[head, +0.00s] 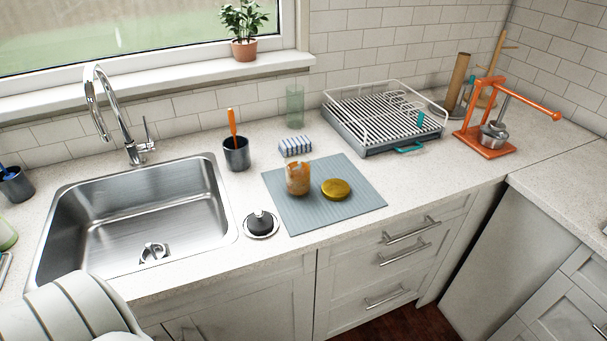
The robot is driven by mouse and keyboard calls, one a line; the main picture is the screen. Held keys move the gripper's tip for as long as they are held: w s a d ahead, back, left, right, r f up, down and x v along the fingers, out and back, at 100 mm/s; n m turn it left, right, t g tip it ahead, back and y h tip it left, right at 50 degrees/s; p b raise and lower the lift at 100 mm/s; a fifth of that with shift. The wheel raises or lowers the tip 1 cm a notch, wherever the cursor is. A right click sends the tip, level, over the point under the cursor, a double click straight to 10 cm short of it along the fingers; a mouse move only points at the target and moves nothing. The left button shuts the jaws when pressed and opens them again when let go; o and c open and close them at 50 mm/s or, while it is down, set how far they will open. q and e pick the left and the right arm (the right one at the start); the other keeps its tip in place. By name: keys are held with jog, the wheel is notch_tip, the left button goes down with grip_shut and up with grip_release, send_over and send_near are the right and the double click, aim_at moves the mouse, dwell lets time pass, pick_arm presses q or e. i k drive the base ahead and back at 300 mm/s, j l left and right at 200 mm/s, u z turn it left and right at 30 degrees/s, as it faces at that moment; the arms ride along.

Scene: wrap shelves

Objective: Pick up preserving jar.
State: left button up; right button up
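A small glass jar (298,179), clear with orange-brown colouring, stands upright on a grey-blue ribbed mat (340,210) on the counter. It looks like the preserving jar. A round yellow lid-like disc (336,189) lies on the mat just right of it, apart from it. Neither of my grippers is in view, and nothing touches the jar.
A striped sponge (295,146) and a greenish glass (295,106) stand behind the mat. A dark cup (236,154) and a sink (140,220) lie left. A black-knobbed strainer (261,223) sits front left. A dish rack (385,118) and orange press (487,139) stand right.

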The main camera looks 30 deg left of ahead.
aim_at(297, 167)
jog(key=u, duration=2)
jog(key=k+l, duration=0.1)
jog(key=l, duration=0.25)
jog(key=k+l+z, duration=0.15)
jog(key=l, duration=0.2)
jog(key=k+l, duration=0.1)
jog(key=l, duration=0.25)
jog(key=z, duration=0.05)
